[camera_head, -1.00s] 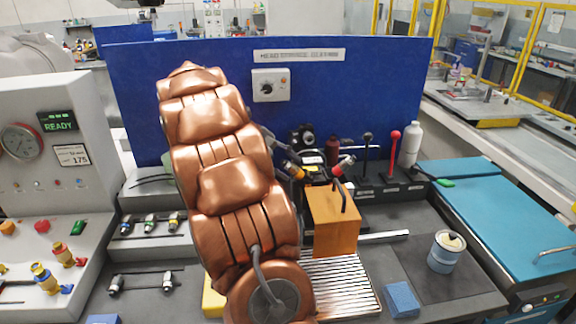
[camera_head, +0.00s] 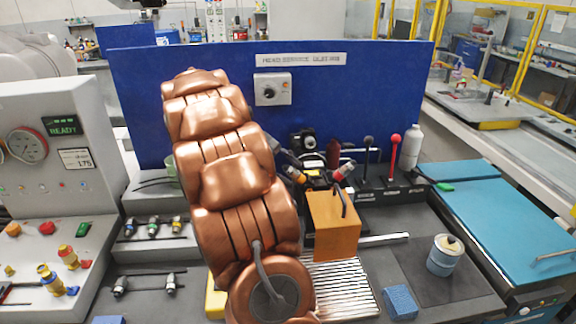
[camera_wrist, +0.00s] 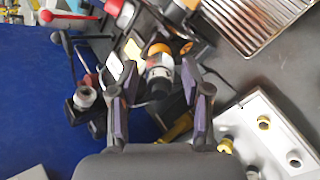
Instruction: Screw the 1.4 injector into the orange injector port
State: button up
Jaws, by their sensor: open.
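In the wrist view my gripper (camera_wrist: 158,112) is open, its two purple-padded fingers apart. An injector-like piece with a silver body and black end (camera_wrist: 160,82) lies between and just beyond the fingertips; I cannot tell whether they touch it. An orange ring (camera_wrist: 159,50), apparently the orange port, is at its far end. In the head view an orange-yellow ringed part (camera_head: 296,175) shows beside the orange block (camera_head: 334,222); my copper arm hides most of my gripper. No 1.4 marking is readable.
Several injectors (camera_head: 152,228) stand in a rack left of my arm. A red-knobbed lever (camera_head: 394,146) and a white bottle (camera_head: 412,143) stand behind the block. A ribbed metal tray (camera_head: 340,285), blue sponge (camera_head: 400,302) and can (camera_head: 445,255) are at the right front.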

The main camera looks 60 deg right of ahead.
jog(key=shift+r+n+p, duration=0.1)
jog(key=shift+n+p, duration=1.3)
jog(key=shift+p, duration=1)
jog(key=n, duration=0.7)
jog(key=shift+n, duration=0.3)
jog(key=shift+n, duration=0.4)
jog(key=n, duration=0.5)
jog(key=shift+n, duration=0.4)
jog(key=n, duration=0.5)
jog(key=shift+n, duration=0.4)
